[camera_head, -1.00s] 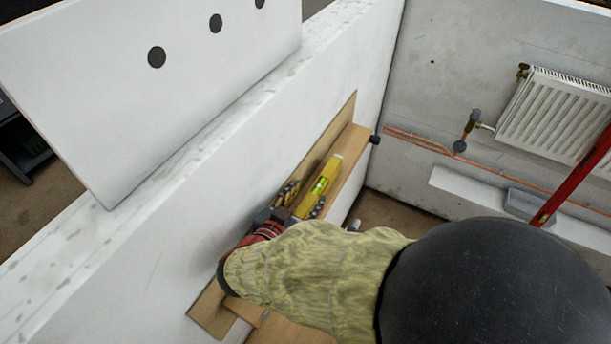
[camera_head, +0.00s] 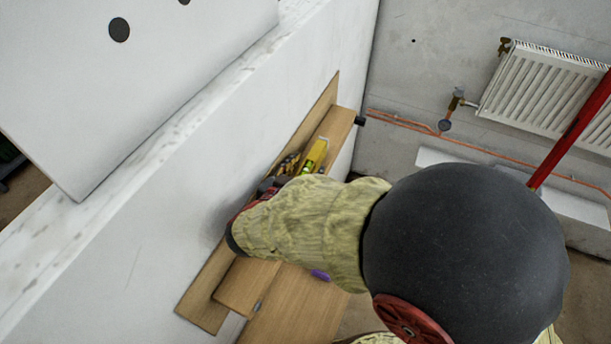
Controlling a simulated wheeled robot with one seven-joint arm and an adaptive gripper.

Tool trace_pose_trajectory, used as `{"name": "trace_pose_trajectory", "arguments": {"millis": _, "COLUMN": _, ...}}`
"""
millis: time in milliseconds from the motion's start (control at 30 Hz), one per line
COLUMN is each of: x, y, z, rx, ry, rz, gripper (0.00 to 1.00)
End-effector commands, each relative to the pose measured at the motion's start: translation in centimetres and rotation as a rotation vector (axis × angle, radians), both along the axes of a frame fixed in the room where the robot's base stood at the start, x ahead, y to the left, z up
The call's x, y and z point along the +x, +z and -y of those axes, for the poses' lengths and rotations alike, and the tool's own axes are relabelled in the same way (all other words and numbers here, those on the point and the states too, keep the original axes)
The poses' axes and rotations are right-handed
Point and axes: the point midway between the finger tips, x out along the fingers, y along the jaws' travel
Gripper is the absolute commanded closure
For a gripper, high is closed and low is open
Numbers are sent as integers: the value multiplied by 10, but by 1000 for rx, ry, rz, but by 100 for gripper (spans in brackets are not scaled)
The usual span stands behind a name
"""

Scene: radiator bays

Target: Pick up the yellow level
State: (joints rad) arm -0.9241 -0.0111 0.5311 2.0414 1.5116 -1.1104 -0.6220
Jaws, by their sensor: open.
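The yellow level (camera_head: 314,156) lies on a wooden shelf (camera_head: 338,124) fixed along the white wall. Its far end shows; its near part is hidden behind my gripper and arm. My gripper (camera_head: 291,165) is at the near part of the level, with its dark fingers showing beside it on the left. My sleeved arm covers much of the gripper, and contact with the level cannot be made out.
A white radiator (camera_head: 545,88) with a valve (camera_head: 446,124) and copper pipes (camera_head: 400,122) is on the right wall. A red bar (camera_head: 570,135) slants in front of it. A purple object (camera_head: 320,275) lies on a lower wooden surface (camera_head: 295,308). A white panel (camera_head: 130,90) leans at the upper left.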

Motion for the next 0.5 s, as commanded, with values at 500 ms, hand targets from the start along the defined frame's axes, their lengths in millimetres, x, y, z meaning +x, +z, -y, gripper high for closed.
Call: {"name": "trace_pose_trajectory", "arguments": {"millis": 500, "x": 0, "y": 0, "z": 0, "rx": 0, "ry": 0, "rz": 0, "gripper": 79}}
